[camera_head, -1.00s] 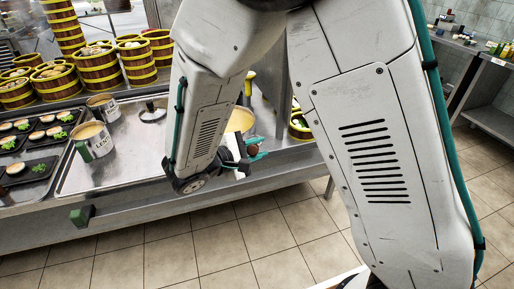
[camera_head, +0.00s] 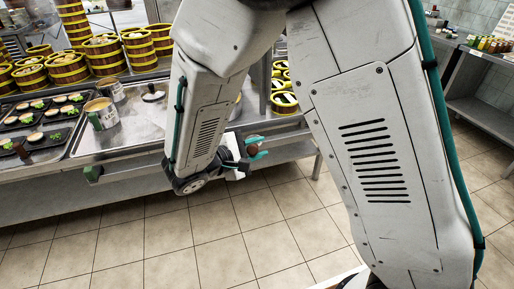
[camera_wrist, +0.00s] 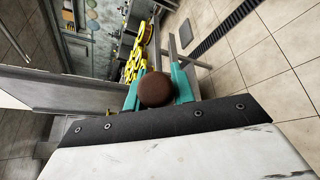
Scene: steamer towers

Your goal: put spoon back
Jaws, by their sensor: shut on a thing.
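My gripper (camera_head: 256,149) has teal fingers and is shut on a brown, round-ended thing (camera_head: 254,141), which I take to be the spoon's handle end. In the wrist view the same round brown end (camera_wrist: 156,89) sits between the teal fingers (camera_wrist: 157,86). The rest of it is hidden behind that end, so I cannot see the bowl of a spoon. The gripper is out over the floor, in front of the steel counter's front edge (camera_head: 130,191) in the head view.
Labelled cans (camera_head: 102,115) stand on the counter's tray, near a dark ring-shaped holder (camera_head: 153,93). Dark trays of small dishes (camera_head: 45,112) lie at left. Bamboo steamers (camera_head: 102,55) stack behind. A steel shelf (camera_head: 482,105) stands at right. Tiled floor (camera_head: 200,245) is open in front.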

